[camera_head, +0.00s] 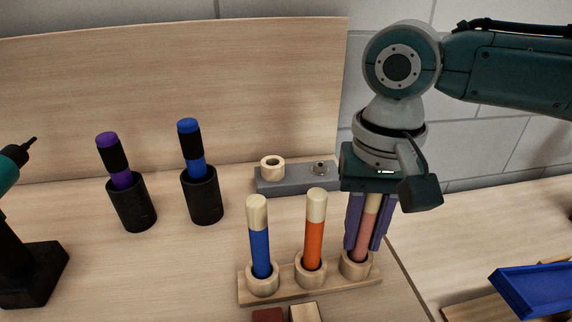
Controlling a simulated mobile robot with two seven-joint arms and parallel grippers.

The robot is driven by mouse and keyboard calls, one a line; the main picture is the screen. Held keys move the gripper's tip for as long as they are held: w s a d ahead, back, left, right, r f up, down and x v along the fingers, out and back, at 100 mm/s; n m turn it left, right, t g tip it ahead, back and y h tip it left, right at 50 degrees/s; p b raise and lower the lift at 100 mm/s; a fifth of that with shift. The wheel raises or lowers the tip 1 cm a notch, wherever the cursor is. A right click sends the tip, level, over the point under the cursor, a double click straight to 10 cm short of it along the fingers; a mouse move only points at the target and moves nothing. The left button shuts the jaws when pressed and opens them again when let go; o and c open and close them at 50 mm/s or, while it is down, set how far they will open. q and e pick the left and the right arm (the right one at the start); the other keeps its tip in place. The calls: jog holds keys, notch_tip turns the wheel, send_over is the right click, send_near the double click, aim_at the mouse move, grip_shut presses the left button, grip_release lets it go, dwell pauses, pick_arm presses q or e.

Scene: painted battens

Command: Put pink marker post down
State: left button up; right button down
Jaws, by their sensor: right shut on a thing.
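The pink marker post (366,239) has a pale wood top and stands nearly upright at the right end of a wooden rack (334,286). Its lower end is in the rack's right-hand ring socket (355,267); how deep it sits I cannot tell. My right gripper (367,240) points down from above, its purple fingers shut around the pink post. A blue post (260,252) and an orange post (314,244) stand in the left and middle sockets. My left gripper is not in view.
Two black cups hold a purple marker (122,180) and a blue marker (195,168). A grey block (295,180) with a wooden ring stands behind the rack. A drill (30,275) is at the left, a blue tray (535,290) at the right. Small blocks (304,312) lie in front.

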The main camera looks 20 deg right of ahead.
jog(key=c, duration=0.7)
grip_release()
jog(key=shift+f, duration=0.1)
notch_tip(320, 180, up, 12)
jog(key=shift+r+p, duration=0.2)
jog(key=shift+p, duration=0.85)
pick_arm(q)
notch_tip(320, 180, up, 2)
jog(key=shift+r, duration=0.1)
